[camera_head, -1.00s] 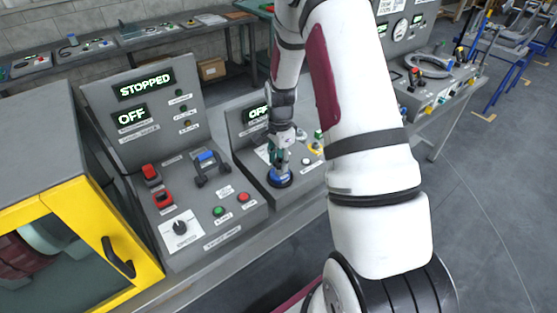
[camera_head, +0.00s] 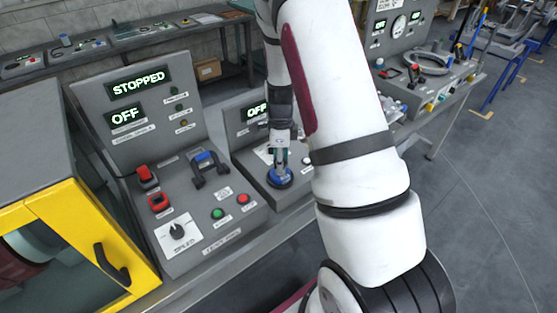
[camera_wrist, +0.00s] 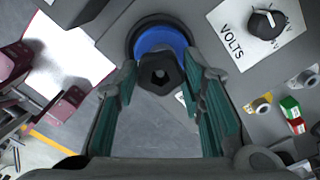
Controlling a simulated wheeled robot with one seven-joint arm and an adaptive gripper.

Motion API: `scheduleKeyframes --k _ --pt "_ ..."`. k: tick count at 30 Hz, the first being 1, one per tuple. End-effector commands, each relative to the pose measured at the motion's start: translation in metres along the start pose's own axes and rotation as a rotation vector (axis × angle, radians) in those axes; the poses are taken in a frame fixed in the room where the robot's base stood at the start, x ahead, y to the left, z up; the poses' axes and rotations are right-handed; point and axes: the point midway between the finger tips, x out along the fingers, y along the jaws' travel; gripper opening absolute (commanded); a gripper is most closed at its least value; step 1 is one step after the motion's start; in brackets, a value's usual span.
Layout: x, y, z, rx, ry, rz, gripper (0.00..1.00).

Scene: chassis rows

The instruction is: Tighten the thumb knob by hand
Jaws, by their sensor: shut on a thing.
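The thumb knob (camera_wrist: 160,70) is a small black lobed knob with a hole in its middle. It sits in front of a round blue piece (camera_wrist: 162,38) set in a dark ring in the wrist view. My gripper (camera_wrist: 162,80) has its two green-padded fingers on either side of the knob and is shut on it. In the head view my gripper (camera_head: 281,160) points down at the blue piece (camera_head: 279,179) on the small grey panel; the knob itself is hidden there.
A VOLTS dial (camera_wrist: 264,22) and a green-and-red switch (camera_wrist: 291,114) lie near in the wrist view. A larger panel (camera_head: 226,235) with a STOPPED display stands left of my gripper. A yellow-framed cabinet (camera_head: 140,275) is at the lower left.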

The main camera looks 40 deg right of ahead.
Motion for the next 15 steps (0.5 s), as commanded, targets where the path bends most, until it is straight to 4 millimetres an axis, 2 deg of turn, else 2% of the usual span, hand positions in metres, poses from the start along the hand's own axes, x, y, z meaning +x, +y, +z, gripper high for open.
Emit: scheduleKeyframes --k 11,15 --pt "-0.0013 -0.0008 0.0003 0.05 -0.001 -0.003 0.14" --pt "-0.0006 -0.0015 0.0016 0.155 -0.001 -0.004 0.14"
